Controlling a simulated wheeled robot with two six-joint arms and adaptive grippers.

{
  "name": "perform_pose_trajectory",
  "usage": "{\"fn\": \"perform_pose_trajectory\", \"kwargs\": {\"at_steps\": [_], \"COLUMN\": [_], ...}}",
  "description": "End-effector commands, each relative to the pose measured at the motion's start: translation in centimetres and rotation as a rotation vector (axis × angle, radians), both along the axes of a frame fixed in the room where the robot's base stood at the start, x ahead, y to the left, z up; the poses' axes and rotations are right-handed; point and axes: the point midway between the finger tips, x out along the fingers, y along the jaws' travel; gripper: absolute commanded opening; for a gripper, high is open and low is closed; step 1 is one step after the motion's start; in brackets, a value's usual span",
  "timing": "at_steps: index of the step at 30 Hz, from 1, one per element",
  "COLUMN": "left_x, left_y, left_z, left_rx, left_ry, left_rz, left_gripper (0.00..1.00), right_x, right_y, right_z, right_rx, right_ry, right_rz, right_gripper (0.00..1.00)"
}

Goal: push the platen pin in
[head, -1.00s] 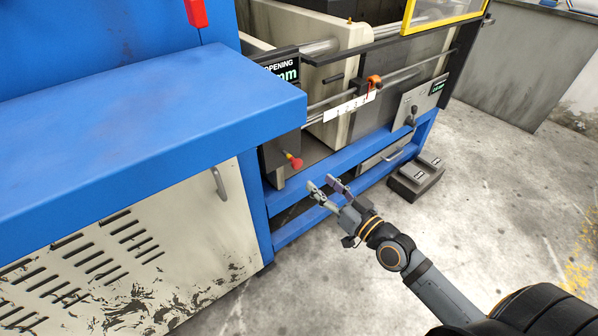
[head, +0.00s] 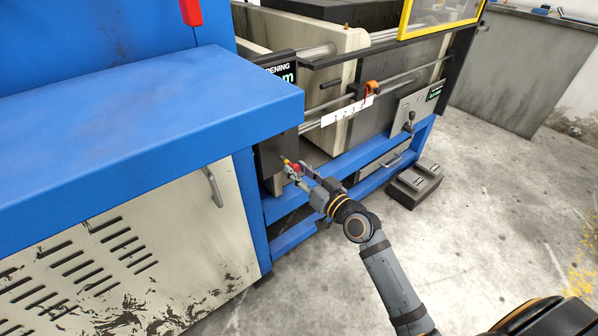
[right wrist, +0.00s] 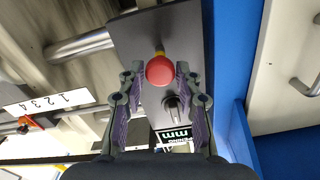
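A red round knob (head: 295,167) on a short stem, which looks like the platen pin, sticks out of the dark panel (head: 274,160) at the near end of the press. In the right wrist view the red knob (right wrist: 160,70) sits between the fingertips. My right gripper (head: 298,172) is at the knob in the head view. In the right wrist view my right gripper (right wrist: 158,72) is open, with a finger on each side of the knob and a small gap to each. My left gripper is not in view.
A black selector knob (right wrist: 172,104) and the opening display (right wrist: 176,138) share the panel. An orange clamp (head: 371,88) sits on the rail by the numbered scale (head: 347,112). A blue ledge (head: 150,125) overhangs at left. Foot pedals (head: 413,183) stand on the floor.

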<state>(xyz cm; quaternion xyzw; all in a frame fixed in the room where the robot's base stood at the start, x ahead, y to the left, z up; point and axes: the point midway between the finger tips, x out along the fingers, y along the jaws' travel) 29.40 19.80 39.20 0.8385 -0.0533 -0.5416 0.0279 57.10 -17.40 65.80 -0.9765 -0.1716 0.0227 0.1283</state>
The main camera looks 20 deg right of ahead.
Motion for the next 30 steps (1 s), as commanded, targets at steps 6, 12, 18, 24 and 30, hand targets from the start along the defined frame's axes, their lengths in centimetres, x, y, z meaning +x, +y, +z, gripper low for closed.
{"fn": "perform_pose_trajectory", "kwargs": {"at_steps": [6,12,18,24,30], "left_x": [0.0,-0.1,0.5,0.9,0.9], "left_y": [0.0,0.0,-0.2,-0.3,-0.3], "left_z": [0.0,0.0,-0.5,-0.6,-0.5], "left_rx": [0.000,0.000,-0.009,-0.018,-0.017], "left_ry": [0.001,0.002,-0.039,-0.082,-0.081], "left_rz": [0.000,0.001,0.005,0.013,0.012], "left_gripper": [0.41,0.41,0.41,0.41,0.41], "right_x": [0.0,0.0,1.7,3.3,3.3], "right_y": [0.0,0.0,0.5,1.2,1.2], "right_z": [0.0,0.0,-0.2,0.0,0.0], "right_rx": [0.000,0.000,0.004,0.000,-0.001], "right_ry": [0.000,0.000,-0.005,-0.002,-0.001], "right_rz": [0.000,0.000,-0.003,-0.001,0.000], "right_gripper": [0.00,0.00,0.00,0.00,0.00]}}
